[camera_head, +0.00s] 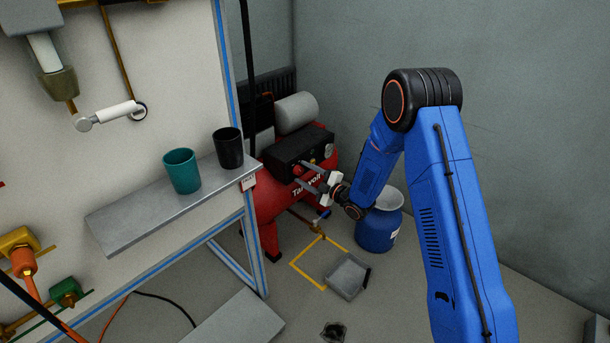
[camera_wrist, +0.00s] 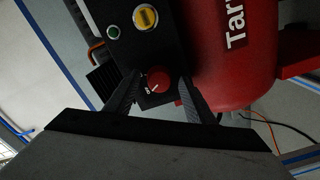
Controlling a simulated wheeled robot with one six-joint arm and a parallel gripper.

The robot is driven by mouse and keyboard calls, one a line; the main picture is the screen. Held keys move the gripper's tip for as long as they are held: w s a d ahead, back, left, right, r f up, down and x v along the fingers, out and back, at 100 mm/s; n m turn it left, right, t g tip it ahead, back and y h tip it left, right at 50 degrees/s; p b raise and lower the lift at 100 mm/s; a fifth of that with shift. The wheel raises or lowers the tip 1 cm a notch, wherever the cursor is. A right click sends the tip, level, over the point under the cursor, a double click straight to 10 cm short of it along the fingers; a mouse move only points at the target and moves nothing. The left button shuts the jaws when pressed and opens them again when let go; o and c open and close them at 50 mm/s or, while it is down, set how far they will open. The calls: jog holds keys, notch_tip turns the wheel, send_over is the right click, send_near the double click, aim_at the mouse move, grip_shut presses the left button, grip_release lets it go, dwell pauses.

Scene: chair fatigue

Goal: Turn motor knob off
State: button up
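The red motor knob (camera_wrist: 158,80) sits on the black control box (camera_wrist: 165,40) of a red compressor, with a white pointer line and small white lettering I cannot read. My gripper (camera_wrist: 160,88) is open in the wrist view, with one finger on each side of the knob. Gaps show between the fingers and the knob, so I see no grip on it. In the head view my gripper (camera_head: 301,172) reaches in from the right to the front of the black box (camera_head: 298,150). The knob there is small and hard to make out between the fingers.
A shelf (camera_head: 160,205) with a teal cup (camera_head: 182,172) and a black cup (camera_head: 228,149) stands left. A blue container (camera_head: 377,232) stands on the floor just beyond my arm.

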jog(key=v, duration=1.7)
jog(key=shift+d, duration=0.2)
jog(key=shift+s, duration=0.15)
jog(key=d+r+m+t+h, duration=0.1)
jog(key=d+r+m+h, duration=0.8)
jog(key=d+r, duration=0.45)
jog(key=s+d+r+m+g+h, duration=0.1)
jog(key=s+d+r+m+h, duration=0.25)
jog(key=s+d+r, duration=0.2)
jog(key=s+d+r+m+g+h, duration=0.1)
jog(key=s+m, duration=0.4)
jog(key=s, duration=1.3)
jog(key=s+d+r+m+g, duration=0.2)
jog(key=s+m+g, duration=0.3)
jog(key=s, duration=1.3)
jog(key=shift+r+h, duration=0.35)
jog(key=shift+r, duration=0.35)
